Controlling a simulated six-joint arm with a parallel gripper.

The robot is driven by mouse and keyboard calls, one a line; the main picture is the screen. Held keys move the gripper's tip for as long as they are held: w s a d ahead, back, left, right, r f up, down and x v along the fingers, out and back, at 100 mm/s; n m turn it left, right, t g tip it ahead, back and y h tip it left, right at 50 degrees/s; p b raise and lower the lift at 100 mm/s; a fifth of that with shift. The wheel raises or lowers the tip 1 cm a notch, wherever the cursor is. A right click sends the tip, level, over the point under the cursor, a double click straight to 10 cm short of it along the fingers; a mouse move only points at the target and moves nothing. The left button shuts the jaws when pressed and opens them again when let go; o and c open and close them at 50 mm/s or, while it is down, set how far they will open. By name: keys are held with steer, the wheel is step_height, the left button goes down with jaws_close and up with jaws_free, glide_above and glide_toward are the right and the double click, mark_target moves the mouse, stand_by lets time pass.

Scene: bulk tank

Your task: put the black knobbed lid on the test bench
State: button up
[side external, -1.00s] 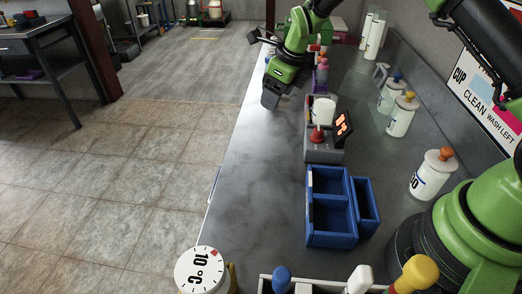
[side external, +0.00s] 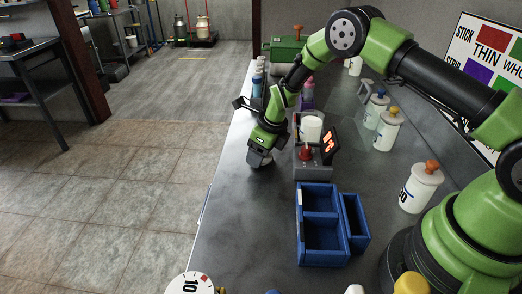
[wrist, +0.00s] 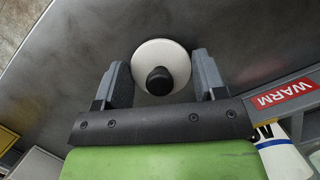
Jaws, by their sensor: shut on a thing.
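The lid (wrist: 180,62) is a pale round disc with a black knob (wrist: 159,80) in its middle. It sits between the two fingers of my gripper (wrist: 163,80) in the wrist view, and the gripper is shut on it. In the side view my gripper (side external: 260,160) points down low over the grey test bench (side external: 245,215), left of the device with the red knob. I cannot tell whether the lid touches the bench top.
A grey device (side external: 313,171) with a red knob and lit display stands right of my gripper. A blue divided bin (side external: 318,215) stands nearer the camera. White bottles (side external: 419,188) line the right side. The bench is clear between my gripper and its near left part.

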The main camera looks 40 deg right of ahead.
steer(key=shift+f, duration=0.1)
steer(key=o, duration=0.9)
steer(key=s+r+n+t, duration=0.1)
steer(key=s+r+n, duration=0.3)
steer(key=r, duration=0.8)
steer(key=s+r+n, duration=0.4)
steer(key=s+r, duration=0.1)
steer(key=r, duration=0.6)
steer(key=s+r+n+t, duration=0.1)
steer(key=s+r+n, duration=0.1)
steer(key=s+n, duration=0.4)
steer(key=s+a+r+n+t, duration=0.1)
steer(key=s+r+n, duration=0.2)
steer(key=s+n, duration=0.4)
steer(key=s+a+r+n+t, duration=0.1)
steer(key=s+r+n, duration=0.1)
steer(key=s+n, duration=0.4)
steer(key=shift+s+r+y, duration=0.35)
steer(key=shift+s+y, duration=0.05)
